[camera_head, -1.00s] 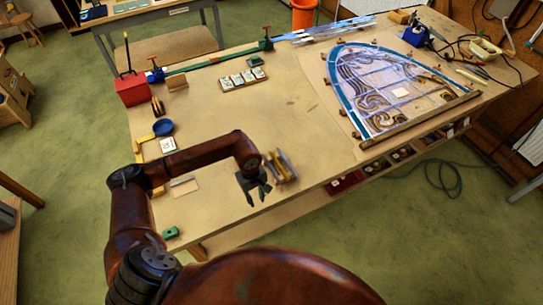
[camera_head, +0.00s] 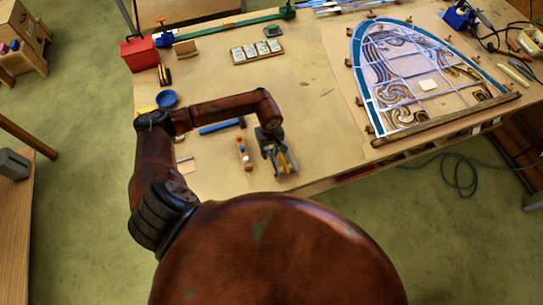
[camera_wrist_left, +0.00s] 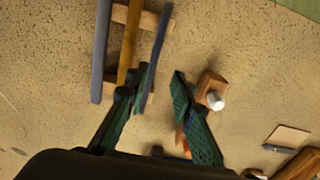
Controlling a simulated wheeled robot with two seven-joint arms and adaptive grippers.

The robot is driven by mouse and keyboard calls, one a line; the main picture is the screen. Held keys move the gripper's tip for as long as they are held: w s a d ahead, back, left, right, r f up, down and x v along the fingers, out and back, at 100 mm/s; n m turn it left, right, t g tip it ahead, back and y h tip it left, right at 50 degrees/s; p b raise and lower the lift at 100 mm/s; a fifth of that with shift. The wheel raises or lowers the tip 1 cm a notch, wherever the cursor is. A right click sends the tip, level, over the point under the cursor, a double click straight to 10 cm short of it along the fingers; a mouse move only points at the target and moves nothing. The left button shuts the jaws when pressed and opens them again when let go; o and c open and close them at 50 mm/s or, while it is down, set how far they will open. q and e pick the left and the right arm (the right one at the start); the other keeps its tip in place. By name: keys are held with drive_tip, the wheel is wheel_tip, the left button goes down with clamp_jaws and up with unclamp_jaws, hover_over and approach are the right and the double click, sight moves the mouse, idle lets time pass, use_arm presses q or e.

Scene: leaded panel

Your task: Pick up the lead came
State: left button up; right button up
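Grey strips that look like lead came (camera_wrist_left: 101,50) lie beside a yellow-brown bar on a small wooden rack (camera_wrist_left: 129,16) in the left wrist view. The rack with its strips also shows in the head view (camera_head: 284,161), partly hidden by my gripper. My left gripper (camera_head: 277,157) is over the rack at the near table edge. In the left wrist view its two dark green fingers (camera_wrist_left: 150,92) are spread and hold nothing. The left finger is close to the near ends of the strips; I cannot tell whether they touch. My right gripper is not in view.
A wooden block with a white knob (camera_wrist_left: 211,92) is beside the right finger. A leaded panel (camera_head: 425,80) fills the right of the table (camera_head: 310,110). A blue dish (camera_head: 167,99) and a red box (camera_head: 138,53) are at the left. The table's middle is clear.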

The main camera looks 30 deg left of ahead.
sight(272, 158)
use_arm(q)
drive_tip(key=f, duration=0.1)
drive_tip(key=w+f+p, duration=0.1)
drive_tip(key=f, duration=0.2)
drive_tip(key=shift+w+d+f, duration=0.1)
drive_tip(key=shift+w+f, duration=0.15)
drive_tip(key=shift+w, duration=0.15)
drive_tip(key=shift+s+r, duration=0.15)
drive_tip(key=shift+s, duration=0.3)
drive_tip(key=shift+c, duration=0.4)
drive_tip(key=shift+w, duration=0.15)
drive_tip(key=shift+c, duration=0.7)
drive_tip(key=shift+w, duration=0.1)
drive_tip(key=shift+c, duration=0.9)
clamp_jaws()
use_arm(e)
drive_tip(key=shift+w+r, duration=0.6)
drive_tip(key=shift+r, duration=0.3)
